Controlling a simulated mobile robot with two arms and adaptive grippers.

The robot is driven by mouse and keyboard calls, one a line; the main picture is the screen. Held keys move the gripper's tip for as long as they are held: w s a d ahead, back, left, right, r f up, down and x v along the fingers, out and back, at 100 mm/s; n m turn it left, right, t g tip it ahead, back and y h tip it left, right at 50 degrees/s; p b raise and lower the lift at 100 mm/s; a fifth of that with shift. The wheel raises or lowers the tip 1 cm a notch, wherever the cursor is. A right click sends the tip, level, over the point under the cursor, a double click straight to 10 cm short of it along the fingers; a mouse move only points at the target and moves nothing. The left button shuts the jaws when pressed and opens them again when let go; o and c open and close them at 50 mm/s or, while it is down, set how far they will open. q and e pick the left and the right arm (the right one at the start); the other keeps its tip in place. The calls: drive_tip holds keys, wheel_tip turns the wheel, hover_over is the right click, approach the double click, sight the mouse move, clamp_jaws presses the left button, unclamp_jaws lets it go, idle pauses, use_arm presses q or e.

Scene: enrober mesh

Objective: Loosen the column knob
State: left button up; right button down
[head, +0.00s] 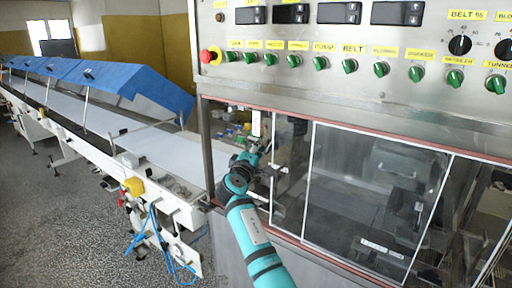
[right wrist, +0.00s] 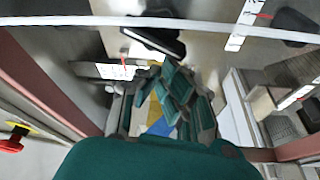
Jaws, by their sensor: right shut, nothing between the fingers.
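My right gripper (head: 264,148) reaches into the machine's opening at the left end of its glazed front. Its fingers (right wrist: 176,92) also show in the right wrist view; they are shut and empty. A dark rounded part (right wrist: 152,38) with a pale edge lies just beyond the fingers, apart from them as far as I can see. Another dark part (right wrist: 294,22) is at the upper right, beside a white scale strip (right wrist: 243,24) with a red mark. I cannot tell which dark part is the column knob. My left gripper is not in view.
A steel control panel (head: 390,45) with green knobs and a red stop button (head: 207,56) hangs above. Clear framed panels (head: 370,190) stand right of my arm. A white conveyor (head: 165,150) with blue covers (head: 140,85) runs left. Metal plates and frame bars closely surround the gripper.

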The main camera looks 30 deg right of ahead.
drive_tip(key=shift+s+d+f, duration=0.1)
drive_tip(key=shift+d+f, duration=0.15)
drive_tip(key=shift+f, duration=0.2)
drive_tip(key=shift+s+f+b, duration=0.1)
drive_tip(key=shift+b, duration=0.6)
idle(0.9)
drive_tip(key=shift+d, duration=0.15)
idle(0.6)
